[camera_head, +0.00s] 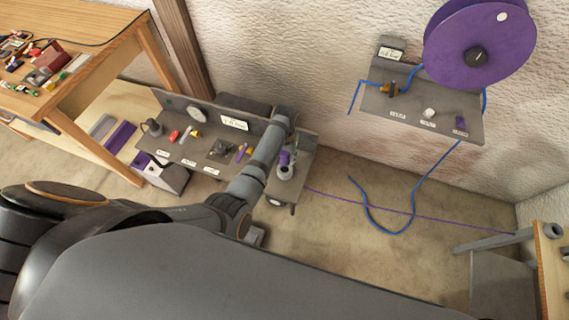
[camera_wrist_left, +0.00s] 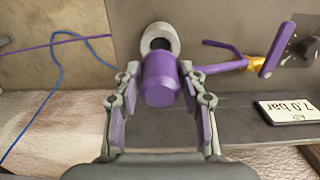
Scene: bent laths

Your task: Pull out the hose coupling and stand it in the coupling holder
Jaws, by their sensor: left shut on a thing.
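My left gripper (camera_wrist_left: 160,96) is shut on the purple hose coupling (camera_wrist_left: 158,78), which sits between its two purple-padded fingers. Just beyond the coupling is a round pale grey holder with a dark opening (camera_wrist_left: 160,38); the coupling covers part of it. I cannot tell whether the coupling touches it. In the head view the purple coupling (camera_head: 284,158) shows above the round holder (camera_head: 285,173) at the right end of the grey bench, and my left gripper (camera_head: 282,120) is largely hidden by its own arm. My right gripper is not in view.
A brass valve with a purple handle (camera_wrist_left: 270,52) and a pressure sign (camera_wrist_left: 287,110) are close on the right. A thin purple line (camera_head: 410,210) runs across to the right.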

